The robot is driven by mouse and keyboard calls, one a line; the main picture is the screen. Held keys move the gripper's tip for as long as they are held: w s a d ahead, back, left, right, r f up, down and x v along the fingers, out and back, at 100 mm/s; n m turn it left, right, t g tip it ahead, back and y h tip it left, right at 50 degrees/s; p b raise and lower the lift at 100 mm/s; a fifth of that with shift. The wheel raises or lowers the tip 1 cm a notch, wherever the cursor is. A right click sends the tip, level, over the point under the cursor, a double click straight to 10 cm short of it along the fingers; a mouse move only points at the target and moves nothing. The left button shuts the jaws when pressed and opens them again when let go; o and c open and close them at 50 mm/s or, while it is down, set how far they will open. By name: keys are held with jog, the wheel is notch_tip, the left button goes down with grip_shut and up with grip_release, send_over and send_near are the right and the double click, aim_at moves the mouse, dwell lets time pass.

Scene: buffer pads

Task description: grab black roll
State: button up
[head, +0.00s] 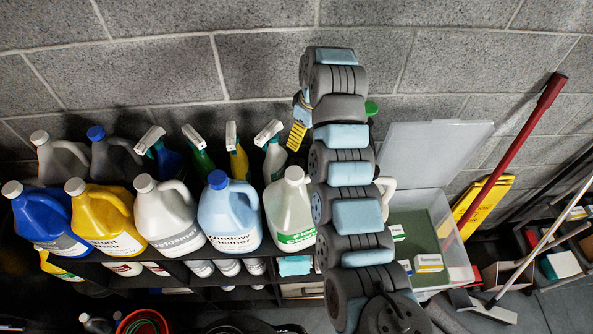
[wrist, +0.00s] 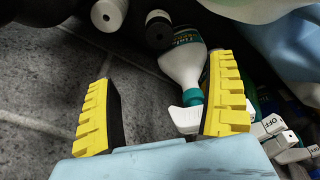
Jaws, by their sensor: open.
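A black roll (wrist: 160,30) with a hole in its end shows at the top of the wrist view, beyond and between my fingertips. I cannot pick it out in the head view. My gripper (wrist: 166,75) is open, with its two yellow ridged fingers wide apart and nothing held. A white spray bottle (wrist: 185,65) with a teal collar lies across the view between the fingers and the roll's side, partly behind the right finger. In the head view one yellow finger (head: 297,135) shows behind the shelf's jugs, near the block wall; my arm hides the rest.
A white roll (wrist: 107,14) sits left of the black one. Several spray bottles (head: 236,150) stand behind jugs (head: 228,215) on the dark shelf. A clear bin (head: 455,250) stands right of my arm. Grey block wall (wrist: 45,80) fills the wrist view's left.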

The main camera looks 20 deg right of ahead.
jog(key=shift+f, duration=1.5)
jog(key=b, duration=0.4)
send_over(298, 162)
jog(key=s, duration=0.2)
jog(key=f, duration=0.4)
jog(key=shift+w+d+f, duration=0.15)
jog(key=shift+w+f, duration=0.05)
jog(key=shift+f, duration=0.15)
notch_tip(298, 162, down, 2)
jog(key=shift+w+f+p, duration=0.15)
jog(key=shift+f+p, duration=0.1)
jog(key=shift+p, duration=0.45)
jog(key=shift+w+a+f+p, duration=0.1)
jog(key=shift+w+f+p, duration=0.15)
jog(key=shift+f, duration=0.9)
jog(key=shift+w+a+f+p, duration=0.1)
jog(key=shift+w+f+p, duration=0.15)
jog(key=shift+f, duration=0.85)
jog(key=shift+w+a+f+p, duration=0.1)
jog(key=shift+w+f+p, duration=0.15)
jog(key=shift+f, duration=0.9)
jog(key=c, duration=1.3)
